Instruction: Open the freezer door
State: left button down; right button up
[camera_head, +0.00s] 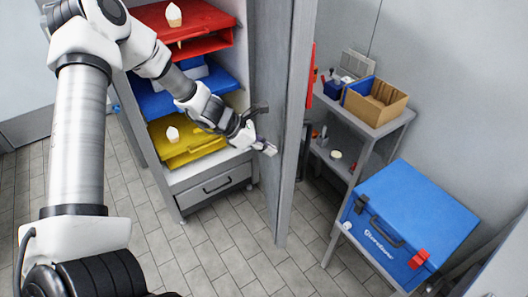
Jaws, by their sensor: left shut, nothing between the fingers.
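The freezer door (282,85) is a tall grey panel in the middle of the head view. It stands swung out from the freezer cabinet (212,176), whose inside shows to the left of the door. My left arm comes in from the left and reaches across the cabinet's front. My left gripper (266,148) is shut and empty, beside the door's inner face. I cannot tell whether it touches the door. The door's handle is not clearly visible. My right gripper is not in view.
The cabinet holds red (190,22), blue (222,84) and yellow (190,142) containers. Right of the door stands a grey shelf rack (385,133) with a cardboard box (375,101). Tiled floor (215,255) is clear below.

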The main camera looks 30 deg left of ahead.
aim_at(282, 147)
pick_arm(q)
jog(key=shift+n+t, duration=0.3)
jog(key=shift+n, duration=0.2)
jog(key=w+d+b, duration=0.1)
jog(key=b, duration=0.1)
jog(key=w+d+f+b, duration=0.1)
jog(key=d+b, duration=0.1)
jog(key=w+d+b, duration=0.1)
jog(key=w+b, duration=0.1)
jog(key=shift+d+f, duration=0.2)
jog(key=shift+f, duration=0.1)
jog(key=w+d+r+n+t+y+b, duration=0.1)
jog(key=w+d+n+y+b, duration=0.1)
jog(key=w+d, duration=0.8)
jog(key=shift+w+d+r+n+t+y+b, duration=0.2)
jog(key=shift+w+d+n+t+y+b, duration=0.15)
jog(key=shift+w+n, duration=0.7)
jog(key=shift+w+m, duration=0.2)
jog(key=shift+m, duration=0.05)
